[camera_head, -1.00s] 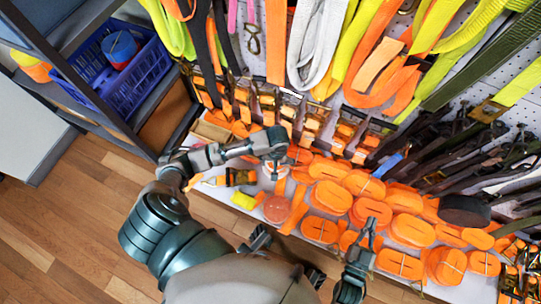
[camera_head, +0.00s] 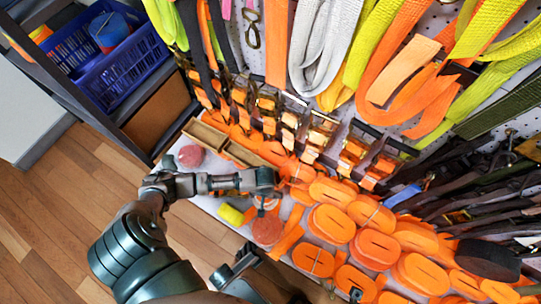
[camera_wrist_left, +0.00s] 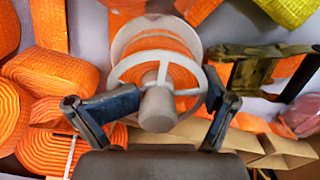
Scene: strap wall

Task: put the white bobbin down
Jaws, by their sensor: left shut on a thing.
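The white bobbin (camera_wrist_left: 157,108) is wound with orange strap. In the left wrist view it sits between the fingers of my left gripper (camera_wrist_left: 168,92), its spoked white flange and hub facing the camera. The gripper is shut on it. In the head view my left gripper (camera_head: 266,186) is over the left part of the strap bench, and the bobbin (camera_head: 266,203) shows only in part below it. I cannot tell whether the bobbin touches the bench. A small dark part at the bottom edge of the head view may be my right gripper (camera_head: 355,294); its fingers are not clear.
Several orange strap rolls (camera_head: 330,224) crowd the bench to the right. A salmon disc (camera_head: 267,231) and a yellow roll (camera_head: 230,214) lie close by. A wooden tray (camera_head: 205,134) stands behind, near buckled straps (camera_head: 290,125). A blue basket (camera_head: 125,75) is on the left shelf.

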